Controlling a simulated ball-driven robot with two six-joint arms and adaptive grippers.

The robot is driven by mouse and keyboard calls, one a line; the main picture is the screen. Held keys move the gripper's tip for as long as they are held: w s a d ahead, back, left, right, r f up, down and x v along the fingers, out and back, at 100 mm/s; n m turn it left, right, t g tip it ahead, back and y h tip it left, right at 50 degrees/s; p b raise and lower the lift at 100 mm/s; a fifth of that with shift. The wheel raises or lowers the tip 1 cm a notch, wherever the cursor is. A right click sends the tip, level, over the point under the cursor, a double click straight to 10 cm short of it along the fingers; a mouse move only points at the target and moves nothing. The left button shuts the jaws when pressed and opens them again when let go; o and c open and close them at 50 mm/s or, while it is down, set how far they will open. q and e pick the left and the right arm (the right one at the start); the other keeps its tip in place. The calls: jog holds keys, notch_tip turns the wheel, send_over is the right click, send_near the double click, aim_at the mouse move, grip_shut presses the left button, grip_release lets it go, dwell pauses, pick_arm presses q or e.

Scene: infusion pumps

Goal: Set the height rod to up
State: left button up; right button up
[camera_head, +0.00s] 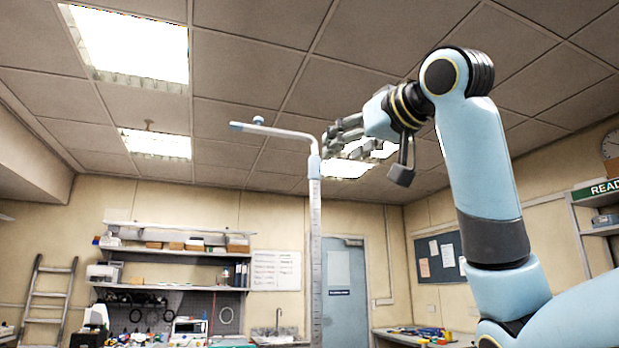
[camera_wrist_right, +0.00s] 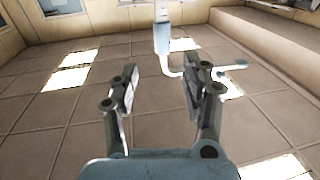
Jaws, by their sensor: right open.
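The height rod (camera_head: 315,250) is a thin upright pole with scale marks and a pale blue collar near its top. From its top a light bar (camera_head: 272,131) reaches to the left and ends in a small blue tip. My right gripper (camera_head: 334,142) is open and empty, close to the right of the rod's top. In the right wrist view the rod's collar (camera_wrist_right: 161,40) shows upside down, beyond and between the open fingers (camera_wrist_right: 160,84). The bar passes behind the right-hand finger there. I see no clear contact. My left gripper is not in view.
Shelves (camera_head: 170,250) with boxes and a bench with equipment stand at the back left, with a ladder (camera_head: 48,298) beside them. A blue door (camera_head: 343,285) is behind the rod. A notice board (camera_head: 440,258) hangs at right. The space around the rod's top looks free.

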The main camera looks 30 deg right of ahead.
aim_at(318, 163)
jog(key=w+p, duration=0.3)
jog(key=w, duration=0.6)
jog(key=shift+d+r+p, duration=0.1)
jog(key=shift+d+p, duration=0.05)
jog(key=shift+p, duration=0.2)
jog(key=shift+w, duration=0.75)
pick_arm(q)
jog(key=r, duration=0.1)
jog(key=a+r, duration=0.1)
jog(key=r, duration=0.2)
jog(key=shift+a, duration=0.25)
pick_arm(e)
jog(key=shift+c, duration=0.3)
jog(key=c, duration=0.9)
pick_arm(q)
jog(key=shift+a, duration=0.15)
pick_arm(e)
grip_shut()
pick_arm(q)
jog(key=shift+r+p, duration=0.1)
jog(key=shift+p, duration=0.2)
pick_arm(e)
jog(key=shift+w, duration=0.1)
